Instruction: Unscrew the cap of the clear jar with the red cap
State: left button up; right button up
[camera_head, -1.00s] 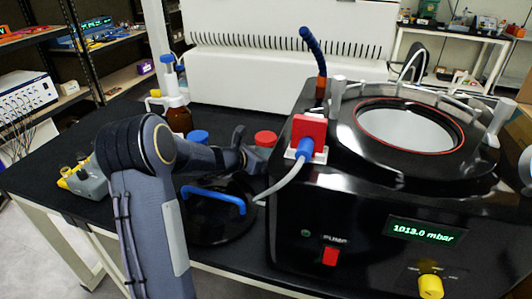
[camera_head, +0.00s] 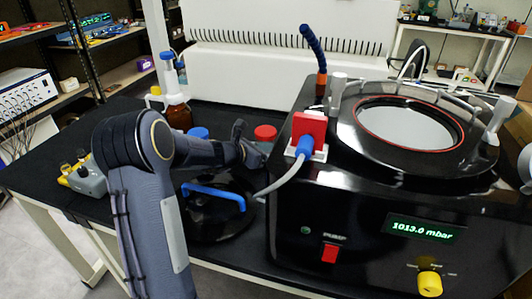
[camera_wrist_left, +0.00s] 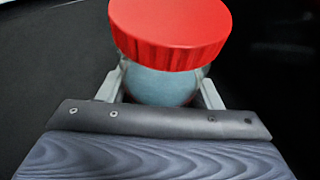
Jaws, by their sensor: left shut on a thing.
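The clear jar (camera_wrist_left: 160,86) with the red cap (camera_wrist_left: 170,30) fills the upper middle of the left wrist view, and its contents look pale grey-blue. The red cap is on the jar. My left gripper (camera_wrist_left: 160,95) is shut on the jar's body below the cap, one finger on each side. In the head view the red cap (camera_head: 265,132) shows just left of the black dryer, beside my left gripper (camera_head: 254,148). Most of the jar is hidden there by the gripper. My right gripper is not in view.
The black freeze dryer (camera_head: 345,215) stands close right of the jar, with a grey cable hanging at its corner. A black lid with a blue handle (camera_head: 215,192) lies in front. A blue cap (camera_head: 198,133) and a brown bottle (camera_head: 178,113) stand behind my left arm.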

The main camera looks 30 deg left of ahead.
aim_at(268, 136)
pick_arm(q)
jog(key=s+r, duration=0.1)
jog(key=r, duration=0.2)
jog(key=s+r+p, duration=0.1)
jog(key=s+r, duration=0.1)
jog(key=r, duration=0.1)
jog(key=s+d+r+p, duration=0.1)
jog(key=s+r, duration=0.1)
jog(key=r, duration=0.1)
jog(key=shift+s, duration=0.25)
jog(key=shift+c, duration=0.2)
jog(key=s+d+r, duration=0.1)
jog(key=s+r, duration=0.2)
jog(key=s, duration=0.5)
jog(key=shift+s+d+p, duration=0.15)
jog(key=shift+p, duration=0.2)
jog(key=o, duration=0.7)
jog(key=c, duration=1)
jog(key=shift+o, duration=0.2)
